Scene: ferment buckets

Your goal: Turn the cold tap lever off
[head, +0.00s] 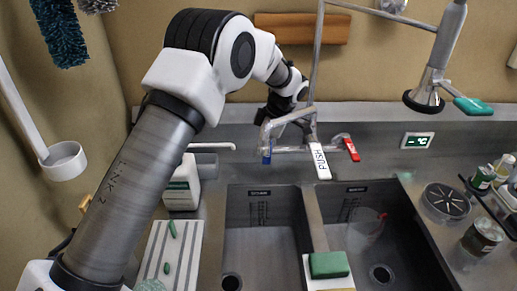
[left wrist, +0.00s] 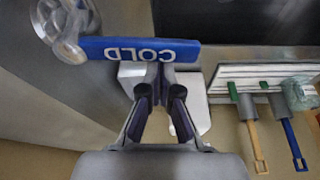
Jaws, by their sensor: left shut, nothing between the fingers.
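The cold tap lever (left wrist: 140,50) is blue and marked COLD; it lies nearly level across the upper left of the left wrist view. In the head view it is a small blue piece (head: 266,156) at the left end of the tap body. My left gripper (left wrist: 160,76) is shut and empty. Its fingertips are at the lever's edge, partly hidden behind it; I cannot tell if they touch. In the head view this gripper (head: 268,118) is just above the blue lever, partly hidden by the tap pipes. My right gripper is not in view.
A red lever (head: 351,149) and a white PUSH lever (head: 318,161) are to the right on the same tap. Two sink basins (head: 262,235) lie below.

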